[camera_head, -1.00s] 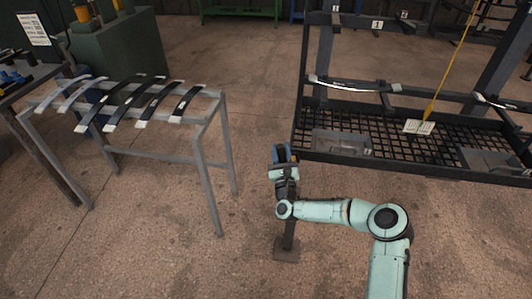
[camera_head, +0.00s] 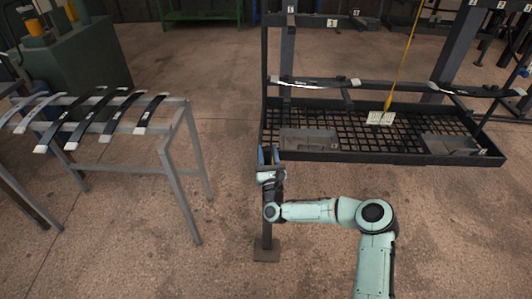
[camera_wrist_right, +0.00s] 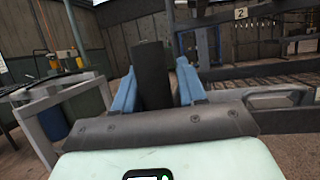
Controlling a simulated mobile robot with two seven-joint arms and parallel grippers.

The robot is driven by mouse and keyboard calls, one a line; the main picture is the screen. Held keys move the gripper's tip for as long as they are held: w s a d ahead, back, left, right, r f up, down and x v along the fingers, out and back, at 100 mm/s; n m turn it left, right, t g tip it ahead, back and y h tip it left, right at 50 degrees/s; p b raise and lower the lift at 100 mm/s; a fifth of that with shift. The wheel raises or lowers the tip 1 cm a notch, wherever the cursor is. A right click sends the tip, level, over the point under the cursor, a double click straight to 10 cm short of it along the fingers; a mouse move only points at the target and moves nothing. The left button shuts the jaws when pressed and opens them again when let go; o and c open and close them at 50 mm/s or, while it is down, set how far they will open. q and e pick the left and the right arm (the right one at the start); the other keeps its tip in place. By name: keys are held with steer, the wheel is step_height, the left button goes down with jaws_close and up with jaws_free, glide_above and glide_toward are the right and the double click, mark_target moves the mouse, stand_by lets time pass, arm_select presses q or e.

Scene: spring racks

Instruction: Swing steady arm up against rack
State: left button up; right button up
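A dark bar, which looks like the steady arm, rises from a square foot plate on the floor (camera_head: 267,253) at the front left corner of the rack. Its upper part is hidden behind my right gripper (camera_head: 268,156). In the right wrist view a dark upright bar (camera_wrist_right: 153,75) shows between the two blue fingers, with a narrow gap beside the right finger. The fingers look open around it. The rack (camera_head: 400,158) is dark, with a mesh tray, and stands right behind the gripper. I cannot tell whether the bar touches it. My left gripper is not in view.
A grey metal stand (camera_head: 177,170) with several curved dark strips stands to the left. The rack holds curved strips (camera_head: 315,84), and a yellow cord with a white tag (camera_head: 381,118) hangs before it. The floor between stand and rack is clear.

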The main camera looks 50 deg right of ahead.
steer(key=shift+o, duration=0.8)
steer(key=shift+s+d, duration=0.2)
steer(key=shift+s, duration=0.05)
steer(key=shift+w+a, duration=0.1)
steer(key=shift+s+a+f, duration=0.15)
steer(key=shift+s, duration=0.05)
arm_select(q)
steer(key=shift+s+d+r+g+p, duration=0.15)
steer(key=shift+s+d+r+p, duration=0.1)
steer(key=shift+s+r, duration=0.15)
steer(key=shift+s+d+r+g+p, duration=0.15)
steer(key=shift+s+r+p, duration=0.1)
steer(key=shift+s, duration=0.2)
arm_select(e)
steer(key=v, duration=1.3)
